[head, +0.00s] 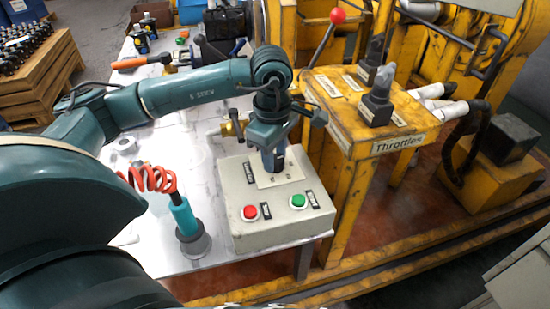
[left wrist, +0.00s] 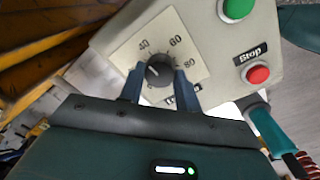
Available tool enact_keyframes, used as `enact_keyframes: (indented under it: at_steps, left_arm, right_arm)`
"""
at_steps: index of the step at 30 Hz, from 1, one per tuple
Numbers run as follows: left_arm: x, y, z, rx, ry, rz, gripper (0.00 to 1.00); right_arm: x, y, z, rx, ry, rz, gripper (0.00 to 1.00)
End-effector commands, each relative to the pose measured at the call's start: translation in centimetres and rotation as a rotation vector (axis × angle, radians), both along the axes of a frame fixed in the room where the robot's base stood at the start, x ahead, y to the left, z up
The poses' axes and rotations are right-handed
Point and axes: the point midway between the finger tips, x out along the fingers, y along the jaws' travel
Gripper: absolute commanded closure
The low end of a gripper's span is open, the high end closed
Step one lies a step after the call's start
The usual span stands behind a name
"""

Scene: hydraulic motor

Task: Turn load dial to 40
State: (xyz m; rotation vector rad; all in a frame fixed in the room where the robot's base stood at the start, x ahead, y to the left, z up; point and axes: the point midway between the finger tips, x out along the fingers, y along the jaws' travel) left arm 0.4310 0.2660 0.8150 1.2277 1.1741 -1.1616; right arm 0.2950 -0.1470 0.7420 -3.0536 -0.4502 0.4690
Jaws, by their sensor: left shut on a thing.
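The load dial (left wrist: 160,70) is a black knob on a pale square plate marked 40, 60 and 80 in the left wrist view. Its light pointer line seems to aim to the upper left, short of the 40 mark; lower marks are hidden by a finger. My left gripper (left wrist: 159,86) has one finger on each side of the knob and is shut on it. In the head view my left gripper (head: 273,160) points down onto the grey control box (head: 245,222) and hides the knob. My right gripper is not in view.
A red button (head: 250,212) and a green button (head: 298,201) are on the box's front part. A teal tool with a red coiled hose (head: 184,218) stands to its left on the white table. The yellow throttle stand (head: 350,135) is close on the right.

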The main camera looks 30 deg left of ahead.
Motion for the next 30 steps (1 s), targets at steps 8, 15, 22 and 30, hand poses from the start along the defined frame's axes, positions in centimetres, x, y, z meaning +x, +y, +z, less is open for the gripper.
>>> enact_keyframes:
  at_steps: [8,15,22,30]
  left_arm:
    - [0.07,0.00,0.03,-0.001,-0.003,-0.102,0.90]
    - [0.06,0.00,0.10,-0.002,-0.003,-0.128,0.90]
    - [0.06,-0.01,0.12,-0.002,-0.003,-0.128,0.90]
    - [0.06,0.00,0.08,-0.001,-0.002,-0.127,0.52]
  right_arm:
    - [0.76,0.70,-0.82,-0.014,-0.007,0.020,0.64]
    - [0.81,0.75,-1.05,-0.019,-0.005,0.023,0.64]
    - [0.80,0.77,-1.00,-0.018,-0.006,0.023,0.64]
    - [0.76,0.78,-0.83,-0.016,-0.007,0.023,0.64]
